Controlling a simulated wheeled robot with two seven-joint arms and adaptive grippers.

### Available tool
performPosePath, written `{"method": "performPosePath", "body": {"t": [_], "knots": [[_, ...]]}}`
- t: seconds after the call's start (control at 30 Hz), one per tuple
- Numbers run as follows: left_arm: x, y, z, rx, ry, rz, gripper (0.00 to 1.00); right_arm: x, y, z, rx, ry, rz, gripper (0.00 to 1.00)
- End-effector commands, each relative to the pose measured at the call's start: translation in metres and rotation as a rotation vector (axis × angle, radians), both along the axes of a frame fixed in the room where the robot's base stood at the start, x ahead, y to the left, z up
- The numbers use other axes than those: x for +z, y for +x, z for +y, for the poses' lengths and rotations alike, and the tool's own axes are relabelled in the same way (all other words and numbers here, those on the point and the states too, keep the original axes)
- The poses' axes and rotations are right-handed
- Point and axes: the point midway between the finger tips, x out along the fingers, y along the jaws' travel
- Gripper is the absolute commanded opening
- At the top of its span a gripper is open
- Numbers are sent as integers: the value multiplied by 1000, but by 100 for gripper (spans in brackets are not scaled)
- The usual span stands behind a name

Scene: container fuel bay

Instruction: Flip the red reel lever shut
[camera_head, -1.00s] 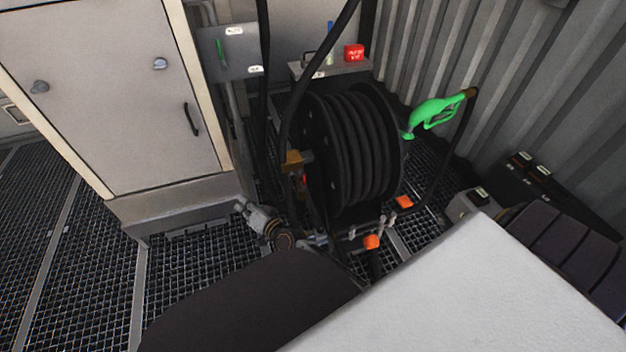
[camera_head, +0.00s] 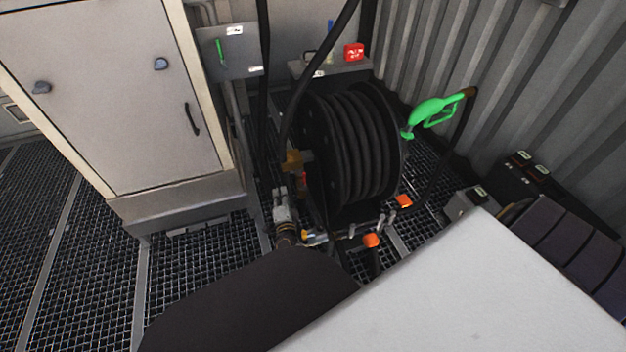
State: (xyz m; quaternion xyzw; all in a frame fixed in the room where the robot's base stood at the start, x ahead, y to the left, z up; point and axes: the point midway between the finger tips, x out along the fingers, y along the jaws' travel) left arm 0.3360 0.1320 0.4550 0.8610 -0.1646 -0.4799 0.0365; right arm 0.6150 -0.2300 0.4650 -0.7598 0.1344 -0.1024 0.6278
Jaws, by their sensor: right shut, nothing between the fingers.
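The black hose reel (camera_head: 352,150) stands upright on the grating in the middle of the head view. A small red part, which looks like the red reel lever (camera_head: 303,179), shows at the reel's lower left, below a brass-coloured fitting (camera_head: 296,160). It is mostly hidden, and I cannot tell its position. My right gripper (camera_head: 280,191) is shut and empty just left of the red part, its fingers pointing up the picture. I cannot tell whether it touches the lever. My left gripper is not in view.
A grey cabinet (camera_head: 110,100) stands at the left. A green fuel nozzle (camera_head: 432,111) hangs right of the reel. Black hoses run down beside my right gripper. Orange-capped fittings (camera_head: 371,240) sit below the reel. Open grating (camera_head: 195,275) lies at the lower left.

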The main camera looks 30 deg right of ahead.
Motion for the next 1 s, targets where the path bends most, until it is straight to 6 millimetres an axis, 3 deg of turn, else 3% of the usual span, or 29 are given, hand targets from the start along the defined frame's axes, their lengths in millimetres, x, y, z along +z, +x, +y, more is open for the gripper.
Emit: {"method": "performPosePath", "body": {"t": [0.5, 1.0], "knots": [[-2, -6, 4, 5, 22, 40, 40, -21, -46, -68, -349, 137, -88, 0], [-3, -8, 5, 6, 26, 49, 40, -23, -57, -80, -418, 159, -113, 0]]}}
